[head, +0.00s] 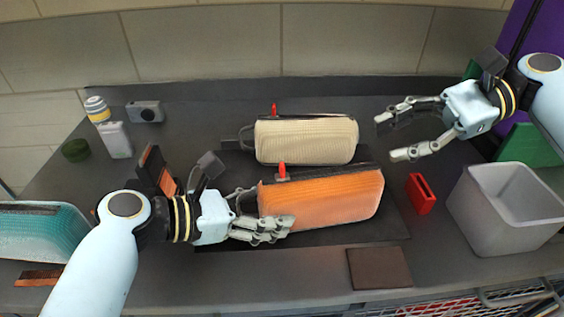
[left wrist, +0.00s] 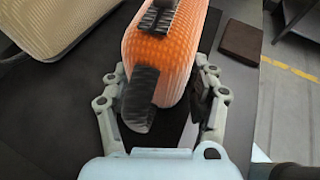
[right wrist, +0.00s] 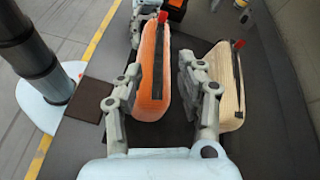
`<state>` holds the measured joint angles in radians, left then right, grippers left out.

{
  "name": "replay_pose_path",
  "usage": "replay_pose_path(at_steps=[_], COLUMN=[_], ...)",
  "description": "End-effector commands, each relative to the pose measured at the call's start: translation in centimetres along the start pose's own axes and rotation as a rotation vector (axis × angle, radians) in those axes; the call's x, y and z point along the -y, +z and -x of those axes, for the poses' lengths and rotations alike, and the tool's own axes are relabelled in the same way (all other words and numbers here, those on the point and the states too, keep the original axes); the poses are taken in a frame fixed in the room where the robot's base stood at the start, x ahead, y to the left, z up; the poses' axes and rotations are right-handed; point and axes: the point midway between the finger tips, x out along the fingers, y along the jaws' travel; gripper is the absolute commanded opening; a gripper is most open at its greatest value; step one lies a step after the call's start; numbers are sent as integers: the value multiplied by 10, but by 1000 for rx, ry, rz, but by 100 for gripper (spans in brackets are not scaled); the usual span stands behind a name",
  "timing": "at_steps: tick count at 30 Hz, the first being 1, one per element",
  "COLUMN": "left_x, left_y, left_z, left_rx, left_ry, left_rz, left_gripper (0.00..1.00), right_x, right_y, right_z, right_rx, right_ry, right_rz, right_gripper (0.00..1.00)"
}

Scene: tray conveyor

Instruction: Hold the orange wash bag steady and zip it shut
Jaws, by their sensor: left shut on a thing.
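The orange wash bag (head: 335,198) lies on a dark mat (head: 385,231) in the head view. Its red zip pull (head: 282,171) stands up near the left end, and a dark zip strip (right wrist: 158,72) runs along its top in the right wrist view. My left gripper (head: 262,208) is shut on the bag's left end, with a finger on either side; in the left wrist view the bag (left wrist: 185,50) sits between the fingers, a dark ribbed tab (left wrist: 139,92) at its end. My right gripper (head: 388,137) is open and empty, above and right of both bags.
A cream bag (head: 305,140) with its own red pull (head: 274,109) lies behind the orange one. A grey bin (head: 507,205), red block (head: 420,194) and brown square (head: 379,268) are to the right and front.

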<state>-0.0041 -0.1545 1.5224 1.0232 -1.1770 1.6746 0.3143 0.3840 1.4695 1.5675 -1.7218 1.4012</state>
Motion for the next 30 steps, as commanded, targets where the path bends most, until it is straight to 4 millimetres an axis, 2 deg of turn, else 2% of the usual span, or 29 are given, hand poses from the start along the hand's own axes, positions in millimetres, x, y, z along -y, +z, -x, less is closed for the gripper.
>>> replay_pose_path(at_steps=[1,3,9,14,24,30], left_x=[0,0,0,0,0,0], left_y=[-1,-1,-1,-1,-1,-1], left_z=[0,0,0,0,0,0], left_rx=[-2,-3,-3,-3,-3,-3], left_ry=[1,2,2,2,2,2], left_rz=[-1,-1,-1,-1,-1,-1], left_gripper=[4,4,4,4,4,4], right_x=[6,10,16,15,11,9], right_y=[8,15,26,28,30,29], right_z=[-16,-32,-56,-76,-145,-169], right_rx=[14,17,18,20,20,17], right_ry=[15,35,66,68,67,67], right_rz=[-64,-156,-291,-306,-303,-304], right_gripper=[38,38,38,38,38,38])
